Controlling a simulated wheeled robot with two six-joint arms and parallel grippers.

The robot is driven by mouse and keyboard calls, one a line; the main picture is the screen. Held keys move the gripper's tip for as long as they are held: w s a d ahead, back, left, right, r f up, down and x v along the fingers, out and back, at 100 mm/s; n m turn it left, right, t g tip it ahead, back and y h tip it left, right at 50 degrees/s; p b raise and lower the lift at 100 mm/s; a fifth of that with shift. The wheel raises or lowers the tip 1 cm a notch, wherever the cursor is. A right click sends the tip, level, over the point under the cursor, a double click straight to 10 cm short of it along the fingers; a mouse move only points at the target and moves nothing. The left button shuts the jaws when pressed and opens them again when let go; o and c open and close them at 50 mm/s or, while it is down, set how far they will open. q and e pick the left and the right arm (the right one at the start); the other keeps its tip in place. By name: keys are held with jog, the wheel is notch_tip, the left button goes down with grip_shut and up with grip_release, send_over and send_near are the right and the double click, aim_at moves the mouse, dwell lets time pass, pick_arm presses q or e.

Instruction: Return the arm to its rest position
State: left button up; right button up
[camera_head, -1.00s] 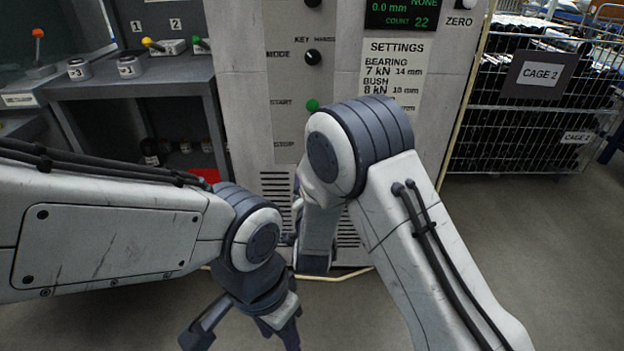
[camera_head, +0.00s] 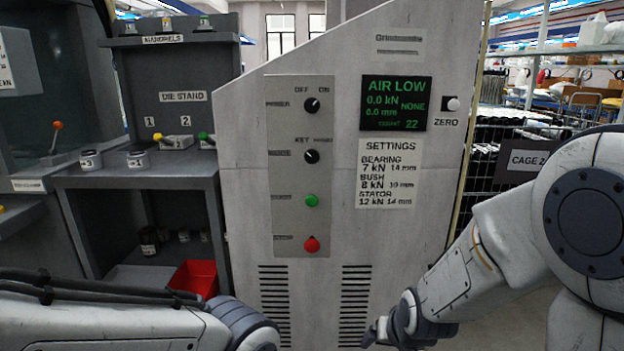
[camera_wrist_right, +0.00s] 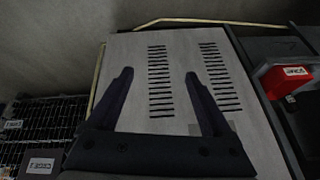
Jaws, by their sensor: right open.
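My right arm comes in from the right in the head view, and its gripper (camera_head: 385,333) hangs low in front of the vented lower part of the grey machine cabinet (camera_head: 240,140). In the right wrist view the two dark fingers of this gripper (camera_wrist_right: 160,74) stand wide apart with nothing between them. The cabinet front with its two vent columns (camera_wrist_right: 160,82) lies beyond them, apart from the fingers. My left arm shows only as links along the bottom left edge of the head view; its gripper is out of the picture.
The cabinet carries a green display (camera_head: 396,103) reading AIR LOW, a green button (camera_head: 312,200) and a red button (camera_head: 311,245). Left stands a die stand bench with a red bin (camera_head: 194,279) below. A wire cage (camera_head: 490,150) stands right, partly behind my arm.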

jog(key=s+d+n+g, duration=0.1)
jog(key=s+d+g, duration=0.25)
jog(key=s, duration=0.45)
jog(key=s+a+r+n+g, duration=0.1)
jog(key=s+a+r+n, duration=0.3)
jog(key=s+a, duration=0.3)
jog(key=s+a+r+n+g, duration=0.1)
jog(key=s+a+r+n, duration=0.25)
jog(key=s+a, duration=0.4)
notch_tip(320, 180, up, 32)
jog(key=d+p, duration=0.1)
jog(key=p, duration=3.2)
jog(key=shift+w+p, duration=0.15)
jog(key=shift+p, duration=0.15)
jog(key=shift+d, duration=0.1)
